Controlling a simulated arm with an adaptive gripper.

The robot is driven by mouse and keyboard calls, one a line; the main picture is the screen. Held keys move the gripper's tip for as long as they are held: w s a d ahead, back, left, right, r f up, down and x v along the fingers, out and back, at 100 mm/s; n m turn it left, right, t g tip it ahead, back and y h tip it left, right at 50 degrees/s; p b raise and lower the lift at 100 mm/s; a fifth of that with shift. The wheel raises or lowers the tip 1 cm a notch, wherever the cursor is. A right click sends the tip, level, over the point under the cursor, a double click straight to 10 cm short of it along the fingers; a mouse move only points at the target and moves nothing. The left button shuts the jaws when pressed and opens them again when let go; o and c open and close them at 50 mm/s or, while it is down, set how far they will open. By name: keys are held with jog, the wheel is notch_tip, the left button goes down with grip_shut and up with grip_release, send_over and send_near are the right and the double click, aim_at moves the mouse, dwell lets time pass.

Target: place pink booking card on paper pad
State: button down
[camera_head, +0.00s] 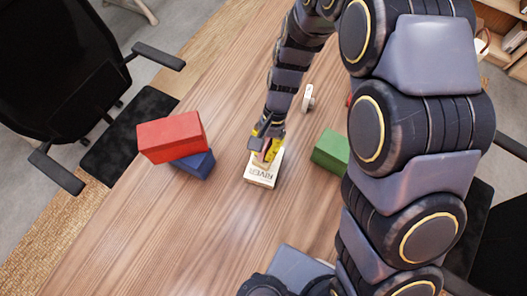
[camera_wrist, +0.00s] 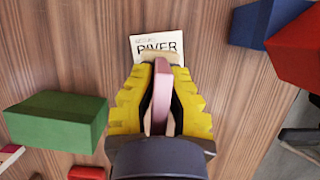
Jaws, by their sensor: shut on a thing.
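The pink booking card (camera_wrist: 161,92) is held between the yellow fingers of my gripper (camera_wrist: 160,100), seen almost edge-on in the wrist view. My gripper (camera_head: 267,146) is shut on it, above or at the far end of the pale paper pad (camera_head: 261,180). The pad carries dark lettering that reads RIVER and also shows in the wrist view (camera_wrist: 147,41), just beyond the fingertips. The fingers hide part of the pad. I cannot tell whether the card touches it.
A red block (camera_head: 171,137) rests on a blue block (camera_head: 195,163) left of the pad. A green block (camera_head: 331,151) lies to the right, and a small white object (camera_head: 308,98) lies farther back. The wooden table (camera_head: 150,235) is bare at front left. A black chair (camera_head: 60,75) stands beyond its left edge.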

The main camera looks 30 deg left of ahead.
aim_at(263, 156)
jog(key=shift+w+a+f, duration=0.1)
jog(key=shift+a+f, duration=0.05)
jog(key=shift+f, duration=0.05)
jog(key=shift+w+f, duration=0.1)
jog(key=shift+f, duration=1.6)
jog(key=c, duration=1.2)
grip_release()
jog(key=shift+f, duration=0.1)
jog(key=shift+o, duration=0.2)
jog(key=v, duration=1.2)
